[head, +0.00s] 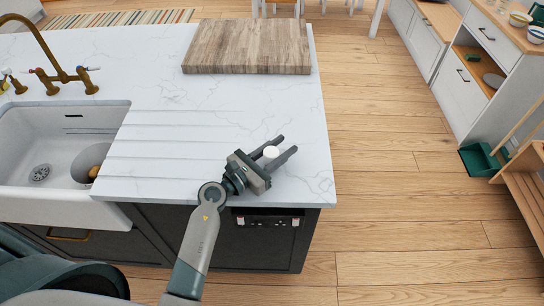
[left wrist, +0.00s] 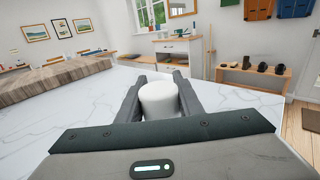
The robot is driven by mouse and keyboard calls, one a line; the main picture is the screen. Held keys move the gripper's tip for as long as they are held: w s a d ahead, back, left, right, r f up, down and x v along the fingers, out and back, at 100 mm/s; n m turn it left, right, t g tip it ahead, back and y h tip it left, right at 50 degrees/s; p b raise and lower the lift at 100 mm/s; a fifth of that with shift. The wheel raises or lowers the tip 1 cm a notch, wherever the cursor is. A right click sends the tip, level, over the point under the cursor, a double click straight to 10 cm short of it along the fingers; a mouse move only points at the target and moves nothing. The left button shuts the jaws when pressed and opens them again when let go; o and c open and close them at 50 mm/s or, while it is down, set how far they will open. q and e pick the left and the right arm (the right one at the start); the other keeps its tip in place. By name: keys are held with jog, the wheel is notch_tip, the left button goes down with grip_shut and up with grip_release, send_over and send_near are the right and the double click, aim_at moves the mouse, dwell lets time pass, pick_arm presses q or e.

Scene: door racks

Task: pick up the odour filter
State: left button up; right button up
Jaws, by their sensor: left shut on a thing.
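The odour filter, a small white cylinder (head: 270,153), is between the fingers of my left gripper (head: 274,152), over the marble counter near its right front corner. In the left wrist view the white cylinder (left wrist: 160,100) sits between the two dark fingers of the left gripper (left wrist: 161,90), which are shut on it. I cannot tell whether its underside touches the counter. My right gripper is not in view.
The marble counter (head: 170,110) holds a wooden board (head: 250,47) at the back. A white sink (head: 40,145) with a brass tap (head: 62,72) is at the left. Wooden floor (head: 390,190) lies open to the right. A low shoe rack (left wrist: 250,78) stands beyond.

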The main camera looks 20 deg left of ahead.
pick_arm(q)
jog(key=shift+r, duration=0.15)
jog(key=shift+r+p, duration=0.8)
jog(key=shift+p, duration=0.15)
jog(key=s+d+r+p, duration=0.6)
jog(key=d+r+p, duration=0.1)
jog(key=d+r, duration=0.2)
jog(key=shift+d, duration=0.5)
